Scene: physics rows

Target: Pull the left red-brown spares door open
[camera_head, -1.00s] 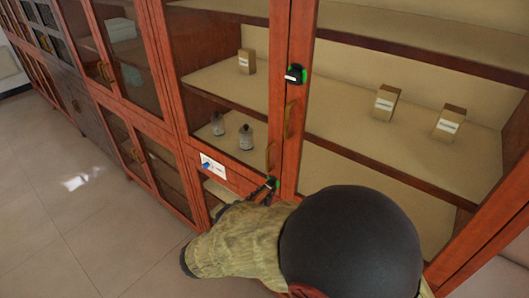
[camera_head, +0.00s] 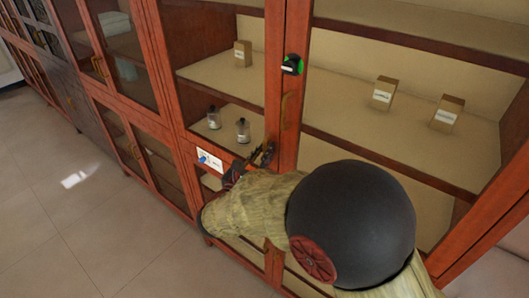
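The left red-brown spares door (camera_head: 274,72) is a glazed door with a wooden frame. It looks closed, or so nearly closed that I cannot tell. My gripper (camera_head: 265,154) is at the right edge of this door, over the place of its handle, and hides the handle. My dark fingers are small and partly behind my sleeved arm, so I cannot tell whether they are open or shut on the handle. A white label (camera_head: 209,159) with a blue mark is left of my gripper.
The neighbouring right door has a brass handle (camera_head: 288,112) and a black and green device (camera_head: 292,64). Bottles (camera_head: 242,131) and small boxes (camera_head: 383,93) stand on shelves behind the glass. The tiled floor (camera_head: 100,225) at the left is clear.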

